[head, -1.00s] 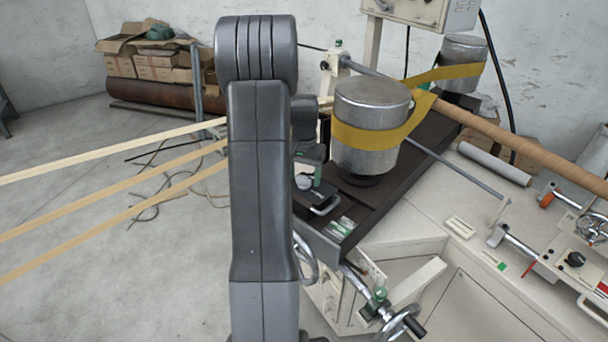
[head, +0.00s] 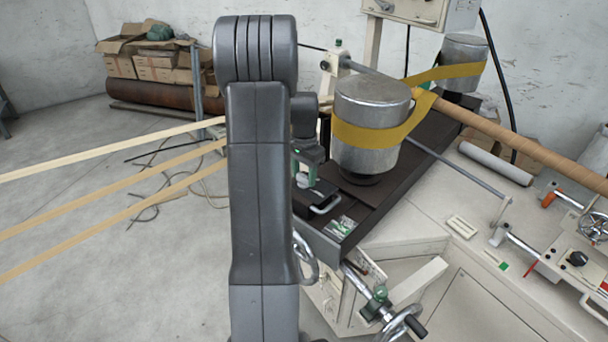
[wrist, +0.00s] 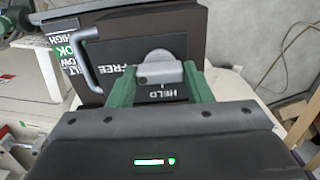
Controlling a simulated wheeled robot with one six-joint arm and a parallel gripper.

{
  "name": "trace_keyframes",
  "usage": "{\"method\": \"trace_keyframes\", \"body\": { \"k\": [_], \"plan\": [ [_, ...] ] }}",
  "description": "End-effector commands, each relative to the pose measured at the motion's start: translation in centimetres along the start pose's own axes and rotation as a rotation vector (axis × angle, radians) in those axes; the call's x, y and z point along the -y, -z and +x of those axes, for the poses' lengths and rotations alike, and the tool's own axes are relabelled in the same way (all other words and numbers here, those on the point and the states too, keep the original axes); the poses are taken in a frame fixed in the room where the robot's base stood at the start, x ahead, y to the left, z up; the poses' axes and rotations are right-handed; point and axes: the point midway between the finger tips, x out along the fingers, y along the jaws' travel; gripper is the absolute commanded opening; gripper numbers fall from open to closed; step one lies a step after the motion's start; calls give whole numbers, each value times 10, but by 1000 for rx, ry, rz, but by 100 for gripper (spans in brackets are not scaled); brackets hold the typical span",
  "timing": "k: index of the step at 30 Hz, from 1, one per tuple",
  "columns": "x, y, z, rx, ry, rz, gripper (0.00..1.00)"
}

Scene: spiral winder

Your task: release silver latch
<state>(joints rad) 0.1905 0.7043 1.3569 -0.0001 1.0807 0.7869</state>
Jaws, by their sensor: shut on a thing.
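The silver latch (wrist: 158,70) shows in the wrist view as a small rounded metal piece on a dark panel (wrist: 190,20). My gripper (wrist: 158,88) has its green fingers on both sides of the latch and is shut on it. The word HELD is on the panel just below the latch, and FREE is to its left. In the head view my arm hides part of the gripper (head: 306,165), which is at the near end of the dark machine bed (head: 385,200). The latch's exact angle is hard to tell.
A bar handle (wrist: 85,60) stands out from the panel left of the latch. A metal drum (head: 370,105) with a yellow band stands close behind the gripper. A hand crank (head: 385,310) is below the bed. Tan strips cross the open floor at left.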

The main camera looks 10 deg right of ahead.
Motion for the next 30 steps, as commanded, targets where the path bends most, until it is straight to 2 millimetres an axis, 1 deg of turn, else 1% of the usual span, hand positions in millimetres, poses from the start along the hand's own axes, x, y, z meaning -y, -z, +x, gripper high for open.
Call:
{"method": "trace_keyframes", "body": {
  "k": [5, 6, 8, 9, 17, 20, 23, 26, 30],
  "plan": [
    [0, 0, -1, -1, 2, 2, 23],
    [0, 0, -1, -1, 2, 2, 47],
    [0, 0, -1, -1, 2, 1, 59],
    [0, 0, -1, -1, 2, 1, 67],
    [0, 0, 0, 0, 1, -1, 67],
    [0, 0, -4, -2, 2, -1, 67],
    [0, 1, -15, -2, 3, -1, 67],
    [1, 1, -34, -5, 5, -1, 67],
    [1, 1, -68, -5, 5, -1, 67]
  ]
}}
